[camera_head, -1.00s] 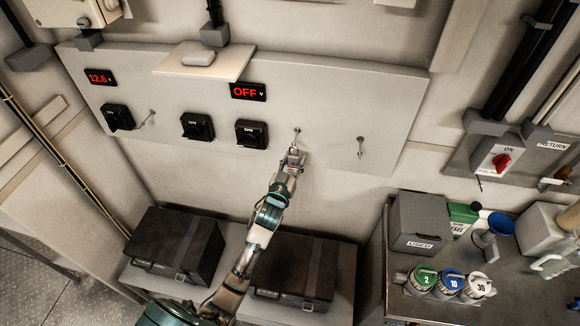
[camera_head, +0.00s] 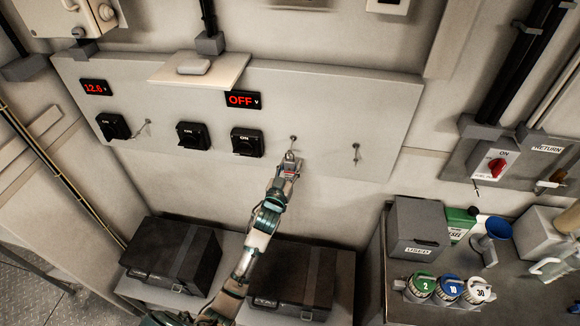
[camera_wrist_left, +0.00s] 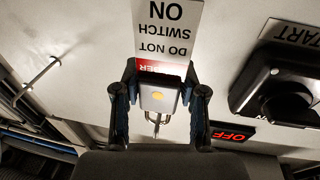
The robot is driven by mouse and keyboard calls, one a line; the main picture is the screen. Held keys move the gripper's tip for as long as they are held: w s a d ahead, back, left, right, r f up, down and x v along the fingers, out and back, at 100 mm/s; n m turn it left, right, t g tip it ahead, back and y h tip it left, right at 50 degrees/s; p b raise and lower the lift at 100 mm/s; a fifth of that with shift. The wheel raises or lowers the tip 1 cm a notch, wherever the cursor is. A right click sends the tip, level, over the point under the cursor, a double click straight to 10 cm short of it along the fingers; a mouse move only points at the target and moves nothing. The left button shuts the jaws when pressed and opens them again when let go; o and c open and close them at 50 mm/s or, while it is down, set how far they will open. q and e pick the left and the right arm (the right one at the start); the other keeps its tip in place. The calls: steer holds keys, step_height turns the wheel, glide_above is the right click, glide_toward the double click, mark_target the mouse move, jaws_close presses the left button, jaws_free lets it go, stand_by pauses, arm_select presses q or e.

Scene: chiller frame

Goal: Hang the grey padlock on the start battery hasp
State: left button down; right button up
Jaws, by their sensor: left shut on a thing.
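My left gripper (camera_head: 290,166) is at the wall panel, just below a small metal hasp (camera_head: 293,140) right of the third black switch (camera_head: 247,142). In the left wrist view, the gripper (camera_wrist_left: 158,95) is shut on the grey padlock (camera_wrist_left: 157,97), which has an orange dot. The padlock's shackle (camera_wrist_left: 148,117) points down in that picture. A thin metal pin lies at the shackle; I cannot tell whether it passes through the loop. A white and red "DO NOT SWITCH ON" tag (camera_wrist_left: 166,30) is at the padlock. My right gripper is not in view.
Another hasp (camera_head: 356,150) sticks out farther right on the panel (camera_head: 400,110). The display above the third switch reads OFF (camera_head: 242,99). A small shelf (camera_head: 200,70) juts out above. Black battery boxes (camera_head: 172,255) stand below, and a bench with bottles (camera_head: 450,288) is at right.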

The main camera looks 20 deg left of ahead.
arm_select(q)
steer(key=c, duration=0.8)
jaws_free()
steer(key=shift+o, duration=1.1)
steer(key=shift+a, duration=0.15)
steer(key=shift+f, duration=0.1)
steer(key=s+d+f, duration=0.1)
steer(key=s, duration=1)
steer(key=shift+s, duration=0.4)
steer(key=shift+d, duration=0.1)
